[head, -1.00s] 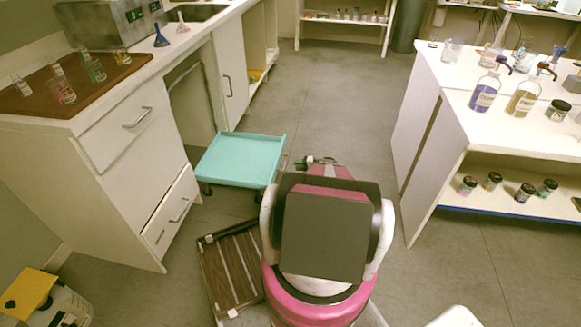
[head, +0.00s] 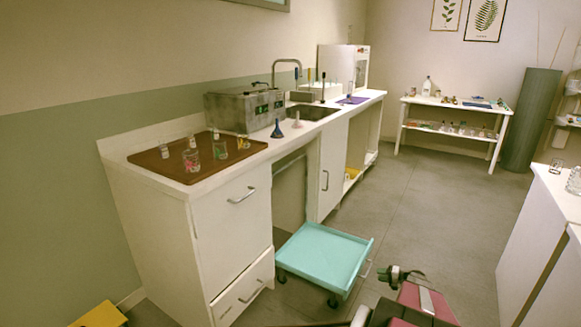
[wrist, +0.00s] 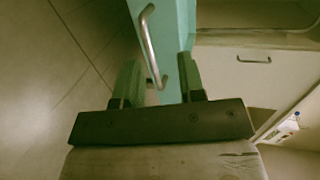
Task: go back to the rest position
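My gripper (head: 400,277) is at the lower right of the head view, low over the floor to the right of the teal cart. In the wrist view my gripper (wrist: 158,72) has its two fingers apart with nothing held between them. The teal cart (head: 322,254) stands on wheels in front of the counter. Its teal side (wrist: 170,30) and a metal bar handle (wrist: 149,42) show beyond the fingers in the wrist view. I cannot tell how close the fingers are to the handle.
The white counter (head: 232,207) runs along the left wall with a brown tray (head: 170,165) of glassware and a metal box (head: 243,110). A white bench (head: 541,215) stands at right.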

